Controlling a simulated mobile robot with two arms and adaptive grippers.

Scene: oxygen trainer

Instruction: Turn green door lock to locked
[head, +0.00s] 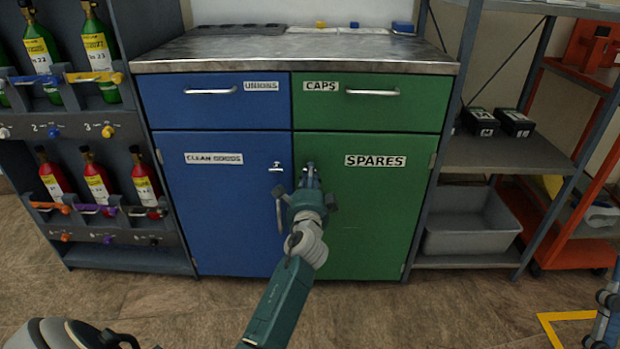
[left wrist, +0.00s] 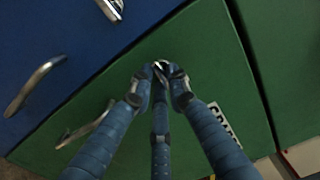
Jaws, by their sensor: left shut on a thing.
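The green SPARES door (head: 365,215) is closed on the right half of the cabinet. Its lock (head: 309,166) is a small metal piece near the door's upper left edge. My left gripper (head: 310,180) reaches it from the front, and its fingers are shut on the lock. In the left wrist view the fingers (left wrist: 160,78) meet around the lock (left wrist: 160,65) and partly cover it, so its exact angle is hard to tell. The green door's handle (left wrist: 86,128) shows beside the fingers. Part of my right gripper (head: 604,318) shows at the right edge, its fingertips unclear.
The blue CLEAN GOODS door (head: 225,215) is closed at left, with its own lock (head: 277,167) and handle (head: 280,213) near my gripper. Both drawers above are shut. A bottle rack (head: 125,240) stands left; a shelf with a grey bin (head: 470,235) stands right.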

